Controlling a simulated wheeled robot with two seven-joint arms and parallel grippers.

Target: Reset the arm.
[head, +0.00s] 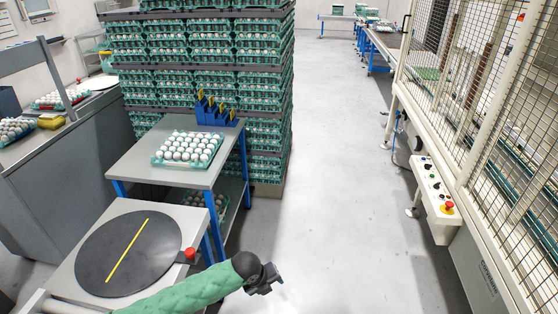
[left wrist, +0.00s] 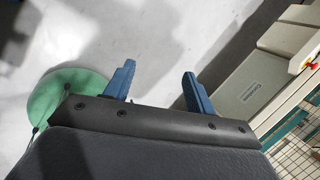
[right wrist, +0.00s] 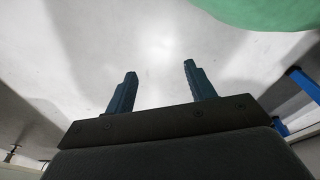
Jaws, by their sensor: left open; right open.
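My left arm in its green sleeve comes in at the bottom of the head view. Its black left gripper (head: 268,282) hangs over the bare floor, right of the round black turntable. In the left wrist view the left gripper (left wrist: 158,72) has its two blue fingers apart with nothing between them. In the right wrist view the right gripper (right wrist: 160,70) is also open and empty above pale floor. The right gripper does not show in the head view.
The turntable (head: 92,262) with a yellow line stands at lower left. A grey table (head: 133,168) behind it bears an egg tray (head: 160,162). Tall egg stacks (head: 262,92) stand behind. A mesh cage (head: 462,85) with a control box (head: 432,190) stands right. The aisle between is clear.

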